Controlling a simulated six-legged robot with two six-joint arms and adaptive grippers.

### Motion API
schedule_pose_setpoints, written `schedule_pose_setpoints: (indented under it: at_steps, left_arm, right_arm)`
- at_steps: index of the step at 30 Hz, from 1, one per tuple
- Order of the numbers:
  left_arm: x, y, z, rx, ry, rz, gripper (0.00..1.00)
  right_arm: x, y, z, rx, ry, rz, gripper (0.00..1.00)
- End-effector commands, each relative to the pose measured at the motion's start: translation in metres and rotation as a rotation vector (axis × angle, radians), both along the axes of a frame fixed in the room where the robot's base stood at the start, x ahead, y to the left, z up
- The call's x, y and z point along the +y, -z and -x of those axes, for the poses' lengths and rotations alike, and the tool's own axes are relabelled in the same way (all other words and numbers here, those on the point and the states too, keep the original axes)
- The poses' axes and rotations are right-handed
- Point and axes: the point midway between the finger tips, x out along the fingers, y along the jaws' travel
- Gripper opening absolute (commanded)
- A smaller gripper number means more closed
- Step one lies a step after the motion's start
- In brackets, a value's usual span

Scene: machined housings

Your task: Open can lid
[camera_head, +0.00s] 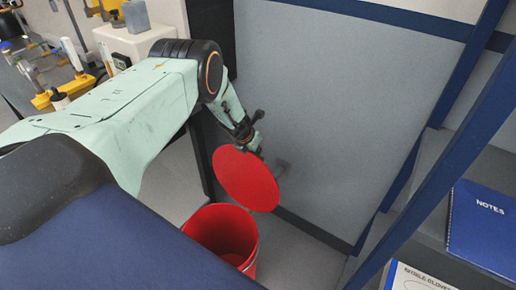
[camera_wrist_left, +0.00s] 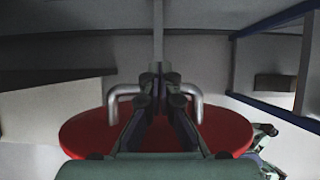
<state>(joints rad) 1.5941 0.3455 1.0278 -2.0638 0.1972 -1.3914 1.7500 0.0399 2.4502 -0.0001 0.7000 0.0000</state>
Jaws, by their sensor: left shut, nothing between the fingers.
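The round red lid (camera_head: 246,180) is off the red can (camera_head: 222,237), tilted above it with its flat face toward the head camera. The can stands open on the floor below, partly hidden by my body, and I see into its inside. My left gripper (camera_head: 252,142) is at the lid's upper edge in the head view. In the left wrist view the lid (camera_wrist_left: 85,132) lies behind my left gripper (camera_wrist_left: 160,78). Its fingers are shut across the grey bar handle (camera_wrist_left: 126,90), whose middle they hide. I see no grip on the handle.
A grey panel (camera_head: 335,95) stands behind the lid. Blue shelf posts (camera_head: 440,165) and a blue notebook (camera_head: 485,225) are at the right. A white box (camera_head: 135,42) and yellow-based tools (camera_head: 70,90) are at the upper left. Some floor (camera_head: 295,255) is clear right of the can.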

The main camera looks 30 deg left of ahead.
Motion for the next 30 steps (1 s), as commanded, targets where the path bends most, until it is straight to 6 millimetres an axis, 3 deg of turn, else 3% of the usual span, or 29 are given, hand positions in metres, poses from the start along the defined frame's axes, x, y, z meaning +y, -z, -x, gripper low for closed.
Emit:
schedule_pose_setpoints:
  at_steps: [16,30]
  left_arm:
    - [-0.002,-0.003,-0.002,-0.002,0.002,0.001,0.00]
    - [0.000,-0.052,0.023,-0.004,-0.003,0.004,0.00]
  right_arm:
    - [0.000,0.000,0.000,0.000,0.000,0.000,0.40]
    - [0.000,0.000,0.000,0.000,0.000,0.000,0.40]
